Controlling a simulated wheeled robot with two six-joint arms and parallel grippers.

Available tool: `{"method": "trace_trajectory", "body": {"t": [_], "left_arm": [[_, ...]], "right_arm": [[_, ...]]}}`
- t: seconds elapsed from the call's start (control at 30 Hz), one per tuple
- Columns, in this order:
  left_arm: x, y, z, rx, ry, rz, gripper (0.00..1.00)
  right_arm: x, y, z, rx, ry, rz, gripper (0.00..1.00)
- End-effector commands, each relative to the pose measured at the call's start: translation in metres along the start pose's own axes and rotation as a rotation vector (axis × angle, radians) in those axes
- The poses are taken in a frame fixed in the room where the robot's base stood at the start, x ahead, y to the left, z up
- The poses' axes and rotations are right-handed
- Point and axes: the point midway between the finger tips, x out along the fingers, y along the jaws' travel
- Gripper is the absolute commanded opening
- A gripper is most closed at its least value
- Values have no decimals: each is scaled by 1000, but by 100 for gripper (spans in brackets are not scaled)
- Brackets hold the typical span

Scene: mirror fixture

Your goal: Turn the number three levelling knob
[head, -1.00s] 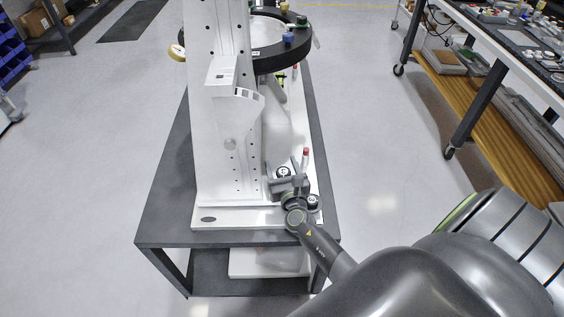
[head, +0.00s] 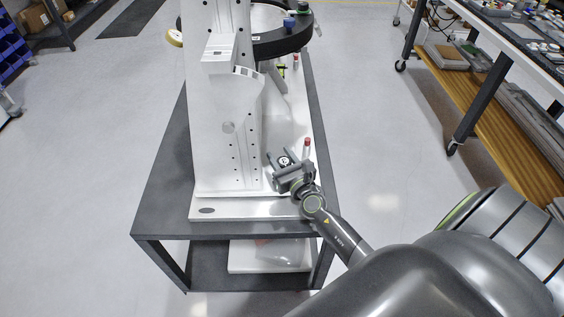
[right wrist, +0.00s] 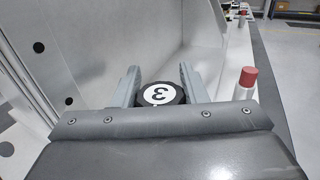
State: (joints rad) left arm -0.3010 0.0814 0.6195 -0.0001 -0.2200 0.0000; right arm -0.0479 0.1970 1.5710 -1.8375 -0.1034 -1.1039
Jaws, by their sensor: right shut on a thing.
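The number three levelling knob (right wrist: 160,94) is black with a white top marked 3. In the right wrist view it sits between the two fingers of my right gripper (right wrist: 160,84), which is shut on it. In the head view the knob (head: 284,161) shows at the front right of the white fixture base (head: 230,207), with my right gripper (head: 283,163) around it. The gripper body and wrist hide part of the base there. My left gripper is not in view.
The white upright column (head: 222,130) of the fixture stands just left of my right gripper. A red-capped white post (right wrist: 248,84) stands close to its right. A black ring (head: 285,42) is behind. The grey cart top (head: 160,200) is bare at left.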

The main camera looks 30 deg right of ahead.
Motion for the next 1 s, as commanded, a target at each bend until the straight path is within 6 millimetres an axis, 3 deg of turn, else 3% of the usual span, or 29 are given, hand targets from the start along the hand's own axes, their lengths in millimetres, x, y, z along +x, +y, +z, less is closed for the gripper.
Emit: {"method": "trace_trajectory", "body": {"t": [0.4, 0.43, 0.6, 1.0], "left_arm": [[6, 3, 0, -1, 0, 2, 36], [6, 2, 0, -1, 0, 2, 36], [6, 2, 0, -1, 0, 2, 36], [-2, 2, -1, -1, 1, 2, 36]], "right_arm": [[0, 1, 1, -1, -1, 39, 16], [0, 1, 1, -1, -1, 39, 40], [0, 1, 1, -1, 0, 38, 61], [0, 1, 8, -1, 0, 38, 61]]}}
